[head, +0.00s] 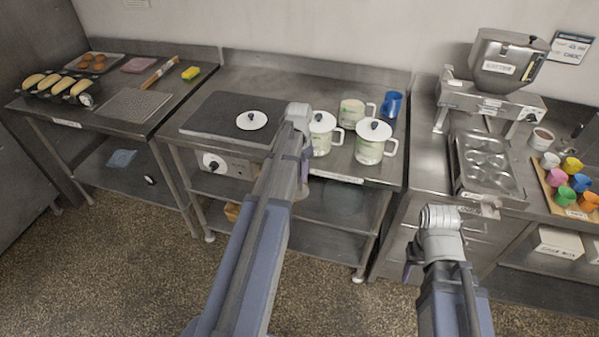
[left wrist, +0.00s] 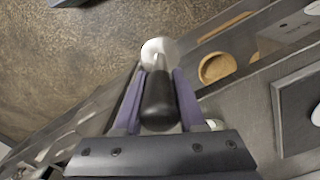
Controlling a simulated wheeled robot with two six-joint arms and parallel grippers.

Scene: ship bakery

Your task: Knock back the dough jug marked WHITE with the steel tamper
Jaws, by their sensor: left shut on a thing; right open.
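Three cream jugs with green markings stand on the middle steel table. The back jug (head: 352,114) has no lid on it; the left jug (head: 322,140) and the front right jug (head: 370,148) wear white lids with black knobs. Their lettering is too small to read. A loose white lid (head: 251,120) lies on the dark plate. My left gripper (left wrist: 160,82) is shut on the black handle of the steel tamper (left wrist: 158,108), whose round steel end points away from the wrist. In the head view it hangs near the table's front edge, left of the jugs. My right gripper (head: 412,262) is open, before the right counter.
A blue mug (head: 392,103) stands right of the jugs. A steel machine (head: 490,100), a muffin tin (head: 488,165) and several coloured cups on a board (head: 566,200) are on the right counter. The left table (head: 120,122) holds bread, a grater-like mat and a yellow sponge (head: 190,73).

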